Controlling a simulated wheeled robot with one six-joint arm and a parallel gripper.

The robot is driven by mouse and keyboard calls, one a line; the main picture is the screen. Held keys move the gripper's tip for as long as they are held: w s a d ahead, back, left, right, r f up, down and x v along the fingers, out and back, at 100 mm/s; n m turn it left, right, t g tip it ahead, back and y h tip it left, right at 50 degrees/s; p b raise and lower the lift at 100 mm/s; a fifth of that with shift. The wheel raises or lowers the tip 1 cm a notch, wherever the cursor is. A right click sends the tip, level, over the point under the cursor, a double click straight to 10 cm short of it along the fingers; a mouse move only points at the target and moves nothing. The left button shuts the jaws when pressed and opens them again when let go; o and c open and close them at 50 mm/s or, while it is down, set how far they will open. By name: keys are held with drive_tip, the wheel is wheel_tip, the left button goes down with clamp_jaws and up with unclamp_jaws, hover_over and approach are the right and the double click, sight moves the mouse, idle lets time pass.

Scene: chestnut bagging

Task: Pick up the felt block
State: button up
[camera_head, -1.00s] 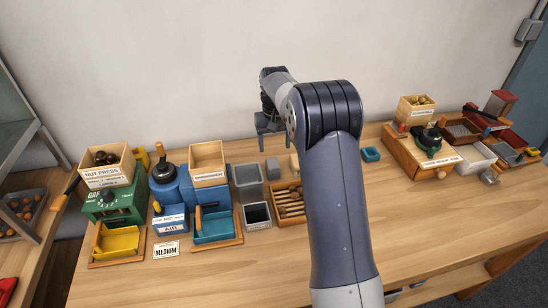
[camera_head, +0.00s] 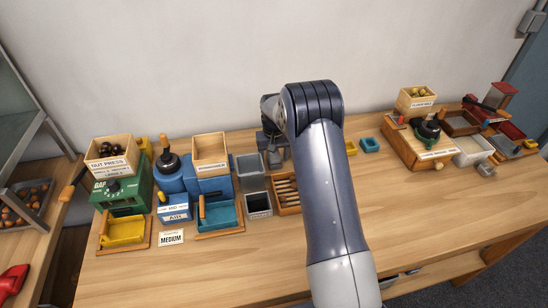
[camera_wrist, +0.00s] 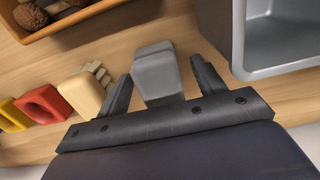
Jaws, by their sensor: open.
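The felt block (camera_wrist: 156,76) is a small grey block with a paler top end. It stands on the wooden table between the two dark fingers of my gripper (camera_wrist: 160,82) in the wrist view. A gap shows on its right side, and the left finger is close beside it. My gripper is open and not closed on the block. In the head view my gripper (camera_head: 271,148) is low behind my arm, beside the grey bin, and the block there is hard to tell apart from the fingers.
A grey bin (camera_wrist: 238,50) stands close right of the fingers in the wrist view. A wooden tray (camera_wrist: 80,18) with brown chestnuts is at upper left. Cream (camera_wrist: 85,95), red (camera_wrist: 42,104) and yellow (camera_wrist: 12,115) pieces lie left. The front of the table (camera_head: 240,270) is clear.

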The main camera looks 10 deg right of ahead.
drive_tip(key=shift+c, duration=0.5)
drive_tip(key=c, duration=1)
wheel_tip(320, 180, up, 10)
drive_tip(key=shift+r+b, duration=0.1)
drive_tip(key=shift+b, duration=0.9)
